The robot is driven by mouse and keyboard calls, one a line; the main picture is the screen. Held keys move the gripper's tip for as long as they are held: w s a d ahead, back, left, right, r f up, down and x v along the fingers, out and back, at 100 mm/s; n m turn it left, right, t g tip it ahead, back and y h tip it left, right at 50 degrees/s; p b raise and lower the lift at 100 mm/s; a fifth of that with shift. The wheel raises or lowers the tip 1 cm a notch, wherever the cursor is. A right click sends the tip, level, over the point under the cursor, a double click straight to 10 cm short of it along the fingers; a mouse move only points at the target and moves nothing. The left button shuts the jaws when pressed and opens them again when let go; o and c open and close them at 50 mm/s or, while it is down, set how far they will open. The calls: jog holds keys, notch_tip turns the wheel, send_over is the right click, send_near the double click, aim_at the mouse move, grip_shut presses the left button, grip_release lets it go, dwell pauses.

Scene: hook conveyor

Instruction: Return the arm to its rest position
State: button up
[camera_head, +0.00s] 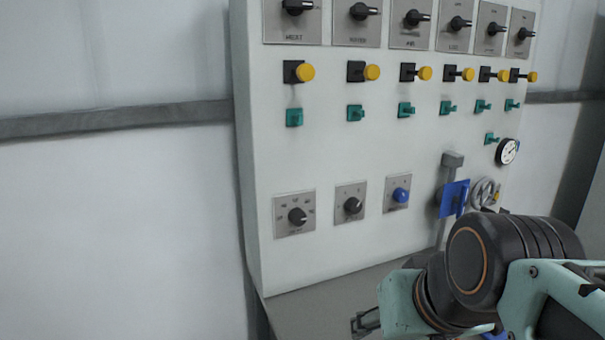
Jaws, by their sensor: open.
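My arm reaches in from the lower right, with a teal link and a dark rounded joint in view. My gripper (361,323) shows small and dark at the bottom edge, left of the teal wrist part. It is open, and I see nothing between its fingers. Part of it is cut off by the frame. It appears in front of the grey surface below the control panel (330,150), apart from the panel's knobs.
The white panel carries several black rotary switches (362,11), yellow buttons (372,73), teal fittings (355,113), a blue knob (400,195) and a gauge (507,151). A blue part (453,198) and coiled hose (485,193) sit near my arm. Left of the panel is bare wall.

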jog(key=s+d+f+g+h, duration=0.1)
jog(key=s+d+f, duration=0.1)
jog(key=s+f, duration=0.2)
notch_tip(320, 180, up, 18)
jog(key=w+a+p, duration=0.1)
jog(key=p, duration=1.6)
jog(key=shift+f, duration=0.1)
